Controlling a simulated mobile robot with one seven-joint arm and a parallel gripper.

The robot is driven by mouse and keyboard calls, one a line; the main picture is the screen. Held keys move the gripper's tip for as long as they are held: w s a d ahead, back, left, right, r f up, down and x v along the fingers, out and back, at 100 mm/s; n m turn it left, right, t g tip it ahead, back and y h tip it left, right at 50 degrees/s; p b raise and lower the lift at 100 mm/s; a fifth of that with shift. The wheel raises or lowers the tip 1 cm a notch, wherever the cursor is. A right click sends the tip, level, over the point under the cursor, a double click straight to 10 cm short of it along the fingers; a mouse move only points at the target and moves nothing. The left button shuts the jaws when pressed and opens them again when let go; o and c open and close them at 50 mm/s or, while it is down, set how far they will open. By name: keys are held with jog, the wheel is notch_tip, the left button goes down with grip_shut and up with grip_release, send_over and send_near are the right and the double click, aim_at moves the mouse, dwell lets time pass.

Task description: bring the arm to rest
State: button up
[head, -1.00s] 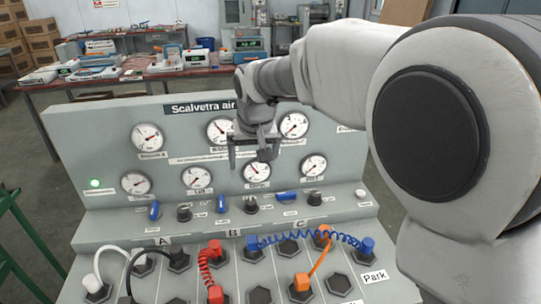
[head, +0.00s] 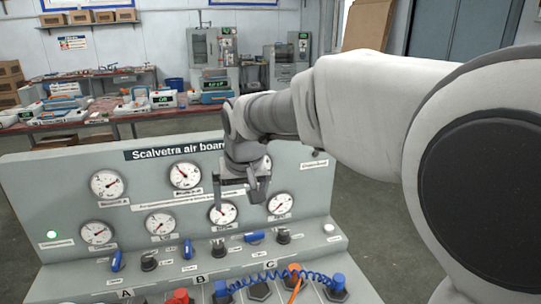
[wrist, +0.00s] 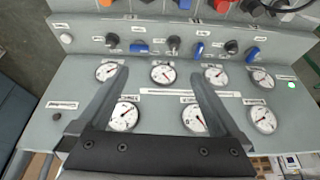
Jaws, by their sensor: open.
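My gripper (head: 243,190) hangs from my arm in front of the right half of the grey air board (head: 133,225) in the head view. Its fingers point down and hide part of the gauges behind. In the wrist view its two fingers (wrist: 158,85) are spread wide, with nothing between them but the board's gauge face. I cannot tell how far the fingertips are from the panel.
The board carries several round gauges (head: 108,184), blue levers (head: 187,249), knobs and a green lamp (head: 52,234). Coiled blue (head: 275,276) and orange hoses plug into its lower deck. A red workbench (head: 60,127) with instruments stands behind. Open floor lies around the board.

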jog(key=s+d+r+m, duration=0.15)
jog(key=s+d, duration=0.25)
jog(key=d, duration=0.4)
jog(key=s+d+r, duration=0.3)
jog(key=s+d, duration=0.2)
jog(key=d, duration=0.2)
jog(key=s+d+f+m+t+h+p, duration=0.1)
jog(key=s+d+f+m, duration=0.1)
jog(key=s+d, duration=0.8)
jog(key=s+f, duration=0.1)
jog(key=s, duration=0.2)
jog(key=shift+s+h+p, duration=0.15)
jog(key=shift+h+p, duration=0.25)
jog(key=shift+r, duration=0.1)
